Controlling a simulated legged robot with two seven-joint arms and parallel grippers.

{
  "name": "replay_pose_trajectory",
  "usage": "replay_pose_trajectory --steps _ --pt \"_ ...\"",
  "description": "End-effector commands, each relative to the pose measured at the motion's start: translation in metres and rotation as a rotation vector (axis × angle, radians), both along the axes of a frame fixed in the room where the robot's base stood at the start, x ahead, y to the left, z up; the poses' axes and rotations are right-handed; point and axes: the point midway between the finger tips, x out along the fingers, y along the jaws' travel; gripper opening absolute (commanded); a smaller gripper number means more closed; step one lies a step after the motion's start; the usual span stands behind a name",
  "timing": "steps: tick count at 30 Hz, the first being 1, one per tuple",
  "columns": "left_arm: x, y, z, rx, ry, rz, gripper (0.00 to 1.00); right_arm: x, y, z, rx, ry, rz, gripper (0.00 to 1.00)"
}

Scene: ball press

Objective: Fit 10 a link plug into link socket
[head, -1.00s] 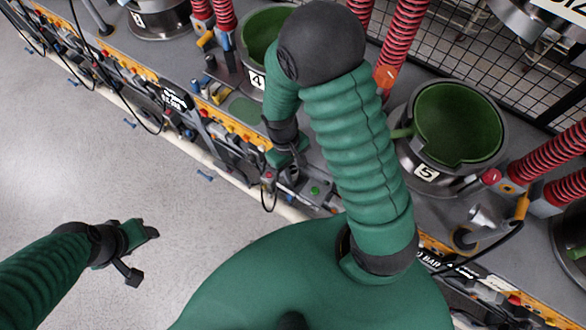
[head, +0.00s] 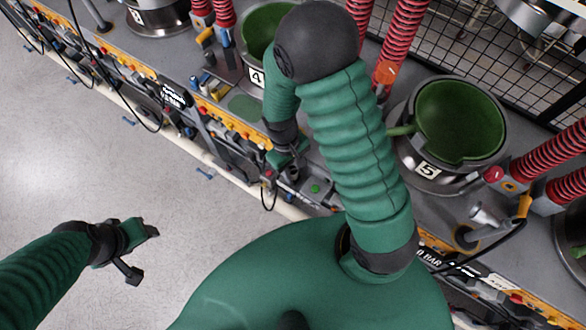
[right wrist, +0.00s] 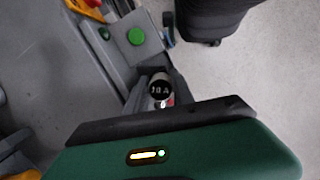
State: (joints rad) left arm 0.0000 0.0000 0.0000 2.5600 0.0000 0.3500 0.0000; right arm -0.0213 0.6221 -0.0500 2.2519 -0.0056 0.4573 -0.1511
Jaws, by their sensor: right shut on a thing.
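My right gripper (head: 287,160) is low at the front edge of the grey bench, partly hidden by its own wrist in the head view. In the right wrist view it is shut on a small dark round-faced plug marked "10 A" (right wrist: 159,89), with a pale body. The plug sits beside a grey block with a green button. I cannot tell which opening is the link socket, or whether the plug touches it. My left gripper (head: 140,250) is open and empty over the bare floor at the left.
The bench carries green-lined pots numbered 4 (head: 258,35) and 5 (head: 455,125), and red ribbed hoses (head: 400,45). The green button (right wrist: 136,36) is close to the plug. Black cables hang along the bench front. The floor (head: 120,170) at the left is clear.

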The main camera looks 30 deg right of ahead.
Motion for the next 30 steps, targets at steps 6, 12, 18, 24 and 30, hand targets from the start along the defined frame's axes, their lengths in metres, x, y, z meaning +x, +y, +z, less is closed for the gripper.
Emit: replay_pose_trajectory --steps 6,12,18,24,30 --pt "0.0 0.0 0.0001 0.0 0.0 0.0 0.55 0.0001 -0.0001 0.0002 0.0 -0.001 0.0 0.0" --pt "0.0 0.0 -0.0031 0.0 0.0 0.0 0.55 0.0002 -0.0002 -0.006 0.0 0.0 0.0 0.0" --pt "0.0 0.0 -0.0025 0.0 0.0 0.0 0.55 0.0006 -0.0005 -0.0058 -0.001 -0.001 -0.001 0.5" --pt "0.0 0.0 -0.0024 0.0 0.0 0.0 0.55 0.0012 -0.0019 -0.0055 -0.002 -0.003 -0.002 0.55" --pt "0.0 0.0 -0.0023 0.0 0.0 0.0 0.55 0.0019 -0.0038 -0.0056 -0.001 -0.005 -0.003 0.55"
